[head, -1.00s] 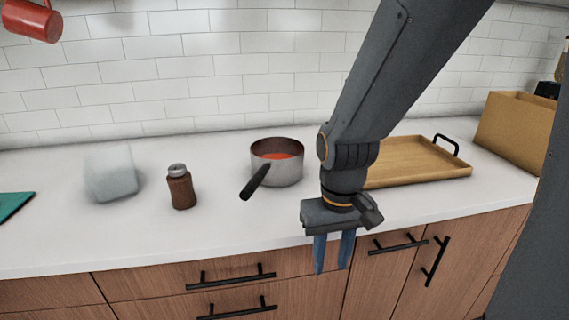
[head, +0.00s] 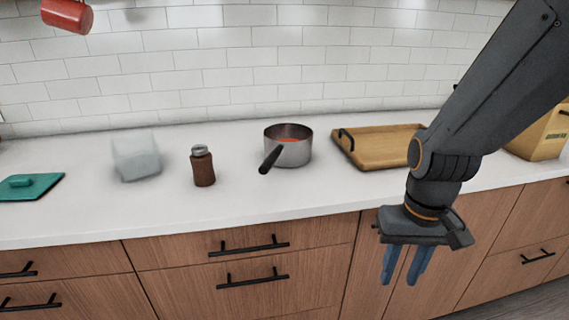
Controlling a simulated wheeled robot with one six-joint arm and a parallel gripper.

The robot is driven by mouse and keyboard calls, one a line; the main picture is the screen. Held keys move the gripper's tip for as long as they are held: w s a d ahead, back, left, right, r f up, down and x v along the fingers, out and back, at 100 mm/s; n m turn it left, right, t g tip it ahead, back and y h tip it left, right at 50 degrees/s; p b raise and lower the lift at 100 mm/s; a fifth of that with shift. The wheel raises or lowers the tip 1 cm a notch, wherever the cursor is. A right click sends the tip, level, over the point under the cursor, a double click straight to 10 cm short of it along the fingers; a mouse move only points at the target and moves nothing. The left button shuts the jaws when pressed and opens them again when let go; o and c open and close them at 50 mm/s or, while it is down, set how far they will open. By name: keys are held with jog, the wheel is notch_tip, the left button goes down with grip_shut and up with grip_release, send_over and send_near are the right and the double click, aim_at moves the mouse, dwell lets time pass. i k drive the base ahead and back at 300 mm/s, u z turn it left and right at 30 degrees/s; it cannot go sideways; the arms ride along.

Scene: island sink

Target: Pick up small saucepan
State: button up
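The small saucepan (head: 291,153) stands upright on the white counter in the head view, a little right of the middle. It is metal, with something red inside. Its dark handle (head: 271,159) points toward the front left. My gripper (head: 404,264) hangs in front of the counter's front edge, right of and nearer than the saucepan, with its two blue fingers pointing down. A narrow gap shows between the fingers, and nothing is held between them. The gripper is clear of the saucepan.
A brown shaker (head: 203,169) and a pale translucent block (head: 136,157) stand left of the saucepan. A teal board-like item (head: 38,188) lies farther left. A wooden tray (head: 372,151) is to the right, partly behind my arm. Free counter (head: 310,197) lies before the saucepan.

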aim_at(287, 145)
jog(key=k, duration=0.35)
jog(key=u, duration=0.65)
